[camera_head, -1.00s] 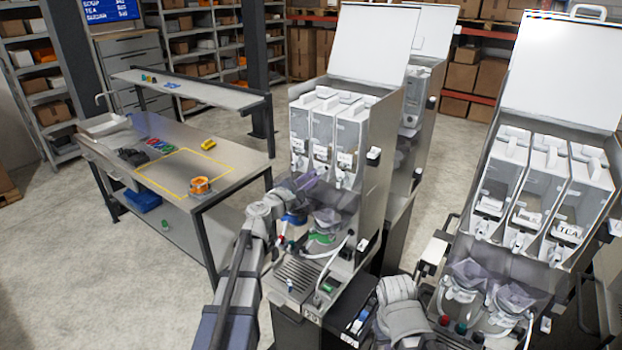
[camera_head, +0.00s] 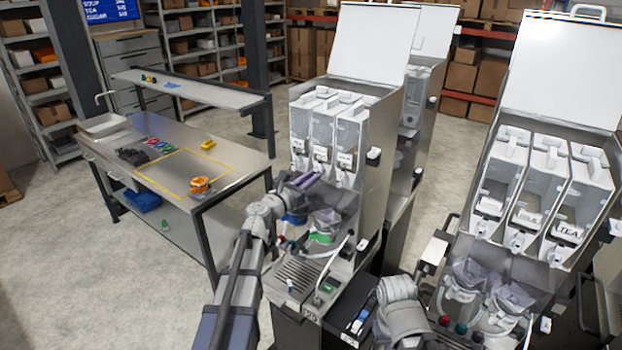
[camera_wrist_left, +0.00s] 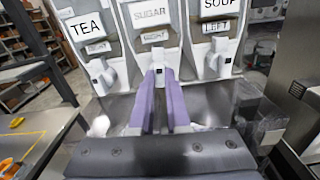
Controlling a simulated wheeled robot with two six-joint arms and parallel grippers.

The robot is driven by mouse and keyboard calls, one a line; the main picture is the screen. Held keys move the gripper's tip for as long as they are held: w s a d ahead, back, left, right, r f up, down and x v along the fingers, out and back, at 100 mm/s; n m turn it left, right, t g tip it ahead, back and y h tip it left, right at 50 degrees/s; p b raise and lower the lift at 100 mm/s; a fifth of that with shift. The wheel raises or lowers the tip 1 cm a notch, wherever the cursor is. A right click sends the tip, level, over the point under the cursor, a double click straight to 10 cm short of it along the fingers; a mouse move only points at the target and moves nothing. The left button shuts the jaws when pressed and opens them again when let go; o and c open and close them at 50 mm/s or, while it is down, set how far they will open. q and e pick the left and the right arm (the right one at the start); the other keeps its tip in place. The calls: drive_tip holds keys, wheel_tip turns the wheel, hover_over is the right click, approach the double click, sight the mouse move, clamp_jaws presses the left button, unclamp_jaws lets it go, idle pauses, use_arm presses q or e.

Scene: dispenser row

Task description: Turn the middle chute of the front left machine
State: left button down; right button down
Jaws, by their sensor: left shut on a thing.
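The front left machine (camera_head: 368,150) stands with its lid up and three canisters side by side. In the left wrist view the canisters read TEA (camera_wrist_left: 84,27), SUGAR (camera_wrist_left: 152,15) and SOUP (camera_wrist_left: 217,8) from left to right. The middle chute (camera_wrist_left: 158,72) is the white spout below the SUGAR canister. My left gripper (camera_head: 311,178) reaches the machine from the left. Its purple fingers (camera_wrist_left: 163,90) are shut on the middle chute, which is partly hidden between the tips.
A second machine (camera_head: 520,270) with three canisters stands at the right. A steel workbench (camera_head: 150,125) with an orange item (camera_head: 199,185) stands at the left. Mixing bowls and hoses sit below my left gripper. Open floor lies at the lower left.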

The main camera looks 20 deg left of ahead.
use_arm(q)
drive_tip(key=shift+n, duration=0.4)
drive_tip(key=c, duration=0.9)
unclamp_jaws()
drive_tip(key=shift+s, duration=0.1)
drive_tip(key=v, duration=0.7)
drive_tip(key=shift+s+a, duration=0.1)
drive_tip(key=shift+s, duration=0.2)
